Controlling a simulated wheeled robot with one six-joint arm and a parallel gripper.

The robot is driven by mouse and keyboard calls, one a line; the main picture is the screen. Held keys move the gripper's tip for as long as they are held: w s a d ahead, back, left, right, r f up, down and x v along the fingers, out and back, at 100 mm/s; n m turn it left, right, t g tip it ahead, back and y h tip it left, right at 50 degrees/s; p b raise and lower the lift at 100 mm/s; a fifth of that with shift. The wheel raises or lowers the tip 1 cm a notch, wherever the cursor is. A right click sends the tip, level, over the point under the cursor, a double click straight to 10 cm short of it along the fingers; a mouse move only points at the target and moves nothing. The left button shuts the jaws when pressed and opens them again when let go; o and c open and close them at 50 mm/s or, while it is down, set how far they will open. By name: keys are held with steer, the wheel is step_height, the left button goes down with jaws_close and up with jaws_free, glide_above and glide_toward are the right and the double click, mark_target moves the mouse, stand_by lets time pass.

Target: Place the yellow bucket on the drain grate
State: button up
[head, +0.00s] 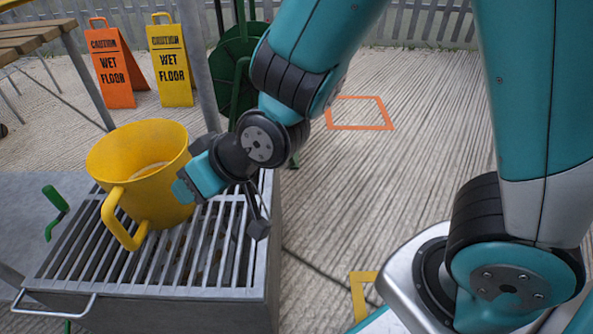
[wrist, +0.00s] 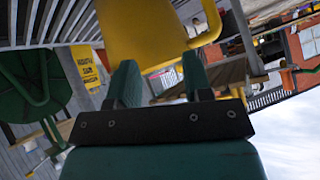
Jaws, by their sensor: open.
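The yellow bucket (head: 138,170) stands upright on the slatted metal drain grate (head: 212,238) in the head view. Its loop handle (head: 112,222) faces the near left. My gripper (head: 187,188) is beside the bucket's right wall, low and pointing at it. In the wrist view the two green fingers of my gripper (wrist: 158,80) are apart, with the bucket wall (wrist: 135,28) just beyond the tips. Nothing is seen between them. I cannot tell whether a finger touches the bucket. The grate also shows in the wrist view (wrist: 45,22).
A small green lever (head: 56,201) is left of the grate. An orange wet-floor sign (head: 115,70) and a yellow one (head: 172,62) stand behind, near a wooden bench (head: 32,40) and a green reel (head: 236,80). The ground around the orange square outline (head: 359,127) is clear.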

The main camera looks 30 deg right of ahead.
steer(key=s+d+r+n+g+h, duration=0.1)
steer(key=s+d+r+g, duration=0.2)
steer(key=s, duration=0.4)
steer(key=s+d+r+g+h, duration=0.1)
steer(key=s+d+r+g, duration=0.2)
steer(key=s+d+r, duration=0.3)
steer(key=shift+s+n+g+h, duration=0.3)
steer(key=shift+s+n+g, duration=0.1)
steer(key=shift+s, duration=0.45)
steer(key=shift+r, duration=0.1)
